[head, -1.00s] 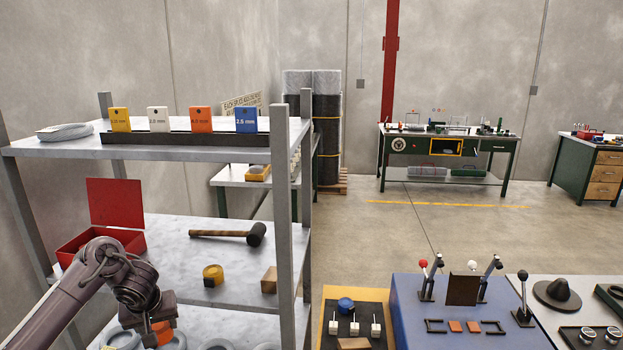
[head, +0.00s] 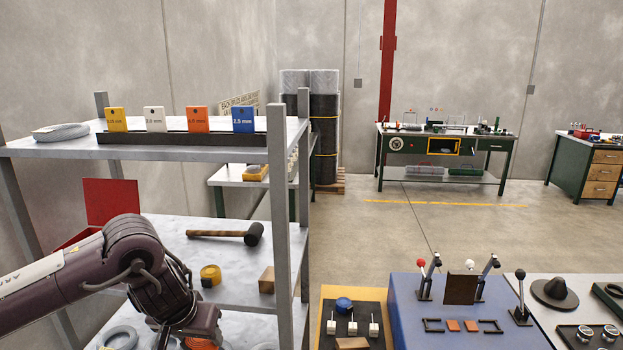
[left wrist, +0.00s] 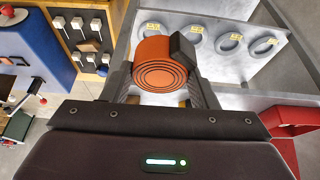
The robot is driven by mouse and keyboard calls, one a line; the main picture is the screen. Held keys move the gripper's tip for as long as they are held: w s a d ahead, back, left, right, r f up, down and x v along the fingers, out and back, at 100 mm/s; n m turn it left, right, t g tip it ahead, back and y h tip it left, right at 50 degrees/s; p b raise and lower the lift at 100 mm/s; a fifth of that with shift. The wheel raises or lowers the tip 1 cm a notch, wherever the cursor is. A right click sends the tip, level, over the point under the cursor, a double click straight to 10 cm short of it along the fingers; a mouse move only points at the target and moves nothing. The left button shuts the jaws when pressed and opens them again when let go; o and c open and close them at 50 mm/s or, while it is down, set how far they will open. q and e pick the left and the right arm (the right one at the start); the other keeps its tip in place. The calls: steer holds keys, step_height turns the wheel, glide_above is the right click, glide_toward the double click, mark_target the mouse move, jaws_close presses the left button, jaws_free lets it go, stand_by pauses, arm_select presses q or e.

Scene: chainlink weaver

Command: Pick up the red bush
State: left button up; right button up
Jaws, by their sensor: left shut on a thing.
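The red bush (left wrist: 160,72) is an orange-red cylinder with dark concentric rings on its end, with a black block against its right side in the left wrist view. My left gripper (left wrist: 165,90) is shut on it, with one finger on each side. In the head view, only a bit of the bush (head: 202,344) shows at the bottom edge, below my left wrist; the fingertips are mostly hidden there. My right gripper is not in view.
The metal shelf's middle board (head: 190,229) holds a mallet (head: 225,234), tape measure (head: 210,275), wooden block (head: 267,280) and open red box (head: 112,200). Grey rings (left wrist: 230,41) with yellow tags lie on a lower shelf. A shelf post (head: 280,220) stands right of my arm.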

arm_select(q)
steer(key=s+d+f+m+h, duration=0.15)
steer(key=s+m, duration=0.35)
steer(key=s, duration=0.6)
step_height(320, 180, down, 14)
steer(key=b, duration=1.4)
steer(key=shift+s+d+f+g, duration=0.15)
steer(key=shift+s+g, duration=0.15)
